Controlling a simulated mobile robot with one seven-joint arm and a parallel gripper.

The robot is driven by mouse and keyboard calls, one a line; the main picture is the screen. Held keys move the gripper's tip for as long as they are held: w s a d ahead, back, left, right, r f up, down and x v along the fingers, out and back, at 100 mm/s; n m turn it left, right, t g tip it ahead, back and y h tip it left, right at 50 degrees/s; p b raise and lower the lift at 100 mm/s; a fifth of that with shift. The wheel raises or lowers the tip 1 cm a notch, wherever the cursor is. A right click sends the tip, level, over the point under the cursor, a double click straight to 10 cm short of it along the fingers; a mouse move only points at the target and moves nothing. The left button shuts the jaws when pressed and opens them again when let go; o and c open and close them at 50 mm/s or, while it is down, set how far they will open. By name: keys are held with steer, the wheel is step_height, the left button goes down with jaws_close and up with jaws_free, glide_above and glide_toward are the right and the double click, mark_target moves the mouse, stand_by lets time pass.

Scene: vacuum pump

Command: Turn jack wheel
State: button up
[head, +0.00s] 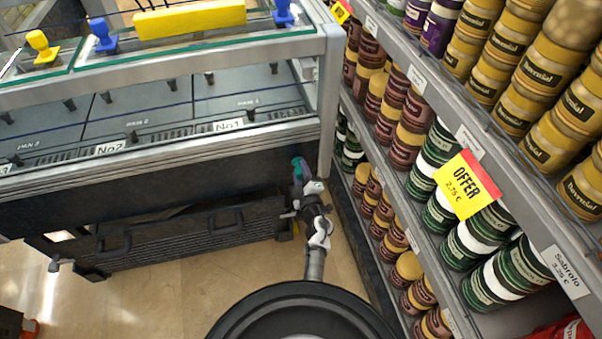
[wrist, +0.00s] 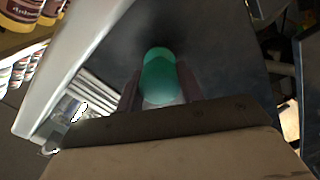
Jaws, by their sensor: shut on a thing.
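A green rounded knob (wrist: 158,78) sits between the two fingers of my gripper (wrist: 159,92) in the wrist view. The fingers press on its sides and my gripper is shut on it. In the head view the knob (head: 299,167) shows as a small teal patch at the lower right corner of the counter. My gripper (head: 302,184) is there, beside the counter's right post. I cannot make out a wheel; whatever carries the knob is hidden by my gripper and the dark panel.
A metal and glass counter (head: 170,155) with numbered sections fills the left. A dark ribbed unit (head: 190,238) lies low under it. Shelves of jars (head: 465,190) stand close on the right, leaving a narrow gap.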

steer(key=n, duration=0.3)
steer(key=shift+f+n+b, duration=0.1)
steer(key=shift+n+b, duration=0.2)
steer(key=shift+b, duration=0.05)
steer(key=shift+n+b, duration=0.4)
steer(key=shift+n, duration=1.3)
steer(key=o, duration=1)
steer(key=shift+s, duration=0.15)
